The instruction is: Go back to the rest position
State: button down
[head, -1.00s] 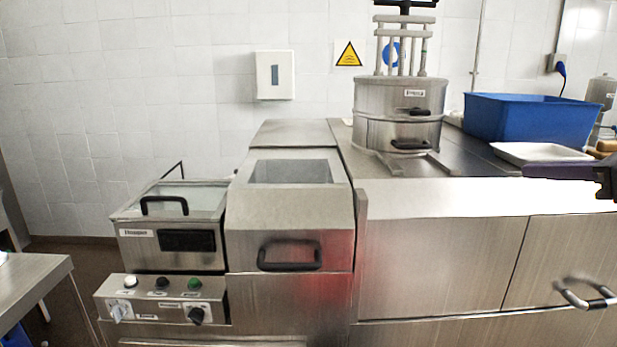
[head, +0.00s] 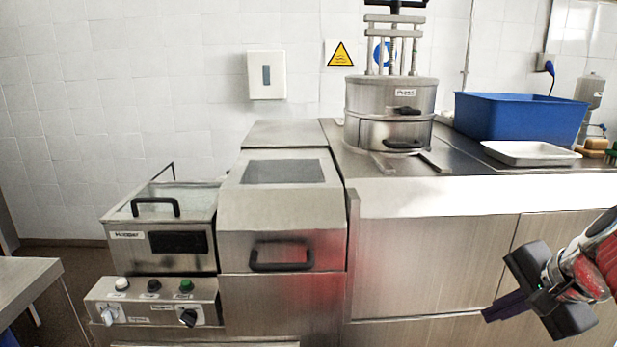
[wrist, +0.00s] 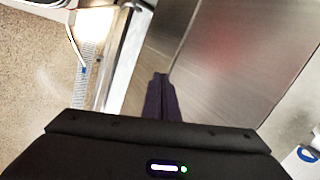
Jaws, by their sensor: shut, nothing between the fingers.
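My gripper (head: 487,314) is at the lower right in the head view, in front of the steel cabinet (head: 430,250). Its purple fingers point to the left and slightly down. In the wrist view my gripper (wrist: 162,80) shows its two purple fingers side by side, closed together with nothing between them. The steel cabinet front (wrist: 225,70) is beyond the fingertips there.
On the counter stand a steel press (head: 392,112), a blue bin (head: 520,117) and a white tray (head: 530,153). To the left are a hopper (head: 160,225) and a control box with buttons (head: 150,302). A table edge (head: 35,275) is at far left.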

jog(key=s+a+f+n, duration=0.3)
jog(key=s+a+n, duration=0.2)
jog(key=a+n, duration=0.2)
jog(key=s+a+f+n+h, duration=0.1)
jog(key=s+a+f+n, duration=0.3)
jog(key=a+n, duration=0.3)
jog(key=s+a, duration=0.1)
jog(key=a, duration=0.3)
jog(key=shift+a+n+g, duration=0.3)
jog(key=shift+n, duration=0.1)
jog(key=c, duration=2.4)
grip_release()
jog(key=shift+f, duration=0.1)
jog(key=shift+c, duration=0.2)
